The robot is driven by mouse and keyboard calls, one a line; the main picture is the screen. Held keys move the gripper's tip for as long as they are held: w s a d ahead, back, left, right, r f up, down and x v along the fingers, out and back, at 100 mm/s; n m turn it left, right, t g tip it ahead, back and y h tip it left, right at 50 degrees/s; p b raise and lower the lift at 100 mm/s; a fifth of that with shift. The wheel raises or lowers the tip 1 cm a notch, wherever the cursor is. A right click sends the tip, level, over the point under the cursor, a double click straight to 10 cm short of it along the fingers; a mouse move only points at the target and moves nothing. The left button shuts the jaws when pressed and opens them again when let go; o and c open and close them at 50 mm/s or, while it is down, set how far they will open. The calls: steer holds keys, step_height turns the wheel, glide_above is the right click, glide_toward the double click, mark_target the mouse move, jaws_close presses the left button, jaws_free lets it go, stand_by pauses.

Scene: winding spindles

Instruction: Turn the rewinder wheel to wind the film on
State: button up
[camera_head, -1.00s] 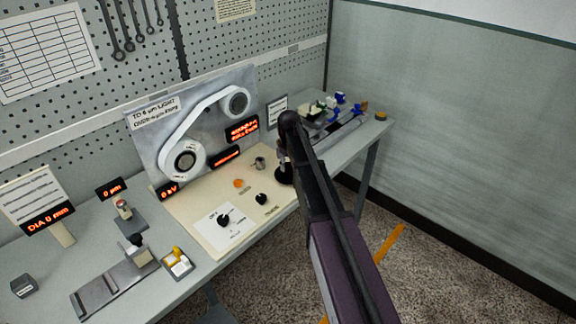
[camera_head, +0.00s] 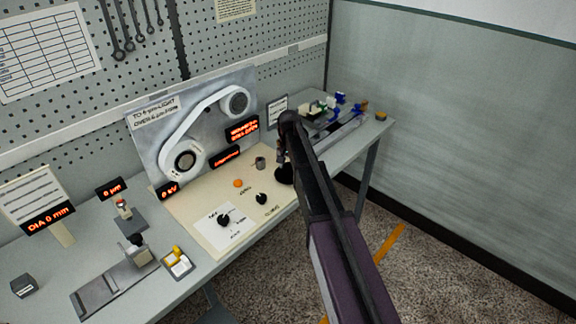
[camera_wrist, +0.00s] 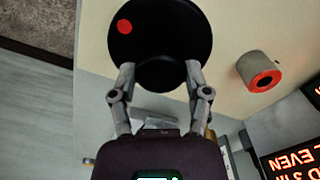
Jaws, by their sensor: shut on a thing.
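The rewinder wheel (camera_wrist: 172,22) is a black disc with a red dot near its rim in the wrist view. In the head view the wheel (camera_head: 284,175) is a dark disc at the right of the cream board, partly behind my arm. My gripper (camera_wrist: 160,72) has one finger on each side of the wheel's near part and is shut on it. In the head view my gripper (camera_head: 282,157) is mostly hidden by my arm. The film (camera_head: 192,116) is a white band running between two rollers on the upright metal panel.
A small grey cylinder (camera_head: 260,162) with an orange-red top (camera_wrist: 264,81) stands beside the wheel. Black knobs (camera_head: 262,198) and an orange button (camera_head: 238,183) sit on the cream board (camera_head: 190,207). Lit red displays (camera_head: 242,131) stand close by. Blue and green parts (camera_head: 338,98) lie at the bench's far end.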

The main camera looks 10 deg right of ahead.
steer(key=shift+s+m, duration=0.15)
steer(key=shift+m, duration=0.45)
steer(key=o, duration=1.1)
steer(key=shift+o, duration=0.2)
